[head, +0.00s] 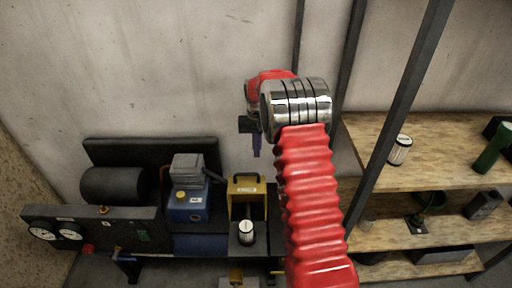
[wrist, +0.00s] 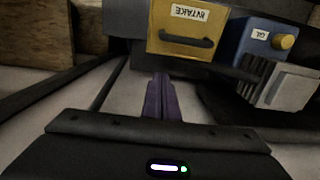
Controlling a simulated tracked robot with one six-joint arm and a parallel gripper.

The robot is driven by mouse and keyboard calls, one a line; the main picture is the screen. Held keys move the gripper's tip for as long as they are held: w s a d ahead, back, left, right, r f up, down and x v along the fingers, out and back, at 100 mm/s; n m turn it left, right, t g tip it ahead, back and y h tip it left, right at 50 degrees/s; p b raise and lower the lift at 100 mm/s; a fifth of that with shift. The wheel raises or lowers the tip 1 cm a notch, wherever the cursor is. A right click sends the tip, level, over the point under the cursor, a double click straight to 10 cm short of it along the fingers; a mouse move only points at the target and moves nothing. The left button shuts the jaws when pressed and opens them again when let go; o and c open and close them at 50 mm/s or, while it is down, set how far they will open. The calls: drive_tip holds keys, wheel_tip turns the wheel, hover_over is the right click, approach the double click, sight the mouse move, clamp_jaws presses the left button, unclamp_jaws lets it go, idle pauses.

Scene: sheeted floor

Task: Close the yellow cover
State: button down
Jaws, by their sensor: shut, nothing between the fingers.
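The yellow cover (head: 246,187) stands at the middle of the bench in the head view, with a white label on it. It appears raised, with a dark opening below it and a white-and-black filter (head: 246,233) at the front of that opening. In the wrist view the yellow cover (wrist: 167,42) is at the top, its label upside down and a dark handle (wrist: 187,40) across it. My gripper (head: 256,150) is above the bench, apart from the cover. Its purple fingers (wrist: 162,95) are together and empty, pointing toward the cover.
A blue box (head: 188,205) with a yellow cap and grey top stands left of the cover. A gauge panel (head: 90,230) and a dark cylinder (head: 112,185) are farther left. A wooden shelf (head: 440,150) with a dark post (head: 400,95) stands right. The wall is behind.

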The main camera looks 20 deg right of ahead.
drive_tip(key=shift+s+a+f, duration=0.25)
drive_tip(key=shift+s+f, duration=0.35)
drive_tip(key=shift+f, duration=0.2)
drive_tip(key=shift+s+a+f, duration=0.25)
drive_tip(key=shift+s+f, duration=0.4)
drive_tip(key=shift+f, duration=0.15)
drive_tip(key=shift+s+a+f, duration=0.25)
drive_tip(key=shift+s+f, duration=0.35)
drive_tip(key=shift+f, duration=0.2)
